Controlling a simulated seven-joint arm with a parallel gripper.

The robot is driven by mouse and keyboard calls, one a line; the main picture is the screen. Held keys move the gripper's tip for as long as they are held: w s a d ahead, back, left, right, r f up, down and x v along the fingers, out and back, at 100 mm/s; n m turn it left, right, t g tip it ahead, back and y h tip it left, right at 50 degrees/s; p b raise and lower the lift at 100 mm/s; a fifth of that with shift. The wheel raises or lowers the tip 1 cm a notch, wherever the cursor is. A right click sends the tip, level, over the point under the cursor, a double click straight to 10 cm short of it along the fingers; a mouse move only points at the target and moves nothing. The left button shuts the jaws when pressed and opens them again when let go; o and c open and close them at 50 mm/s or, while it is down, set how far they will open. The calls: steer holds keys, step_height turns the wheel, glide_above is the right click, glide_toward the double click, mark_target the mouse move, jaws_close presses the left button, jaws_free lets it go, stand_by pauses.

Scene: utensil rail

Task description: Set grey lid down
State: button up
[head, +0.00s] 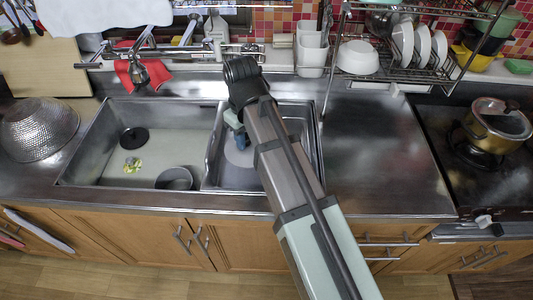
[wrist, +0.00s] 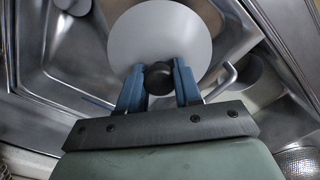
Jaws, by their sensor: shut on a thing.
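The grey lid (wrist: 160,38) is a flat round disc with a dark round knob (wrist: 158,78), seen in the wrist view. My gripper (wrist: 158,88) has its two blue fingers shut on the knob, one on each side. In the head view my gripper (head: 238,128) is over the right, smaller basin of the sink, and the lid (head: 238,153) shows partly below it, the rest hidden by my arm. I cannot tell from these views whether the lid touches the basin.
The left basin (head: 185,115) holds a grey pot (head: 174,179), a dark drain and some food scraps. A hammered metal bowl (head: 40,128) is on the left counter. The steel counter (head: 375,155) right of the sink is clear. A pot (head: 497,125) is on the stove.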

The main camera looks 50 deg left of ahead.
steer(key=shift+a+n, duration=0.1)
steer(key=shift+n, duration=0.5)
steer(key=shift+f, duration=5)
steer(key=shift+f, duration=0.15)
steer(key=o, duration=1)
step_height(320, 180, up, 12)
steer(key=shift+r, duration=0.15)
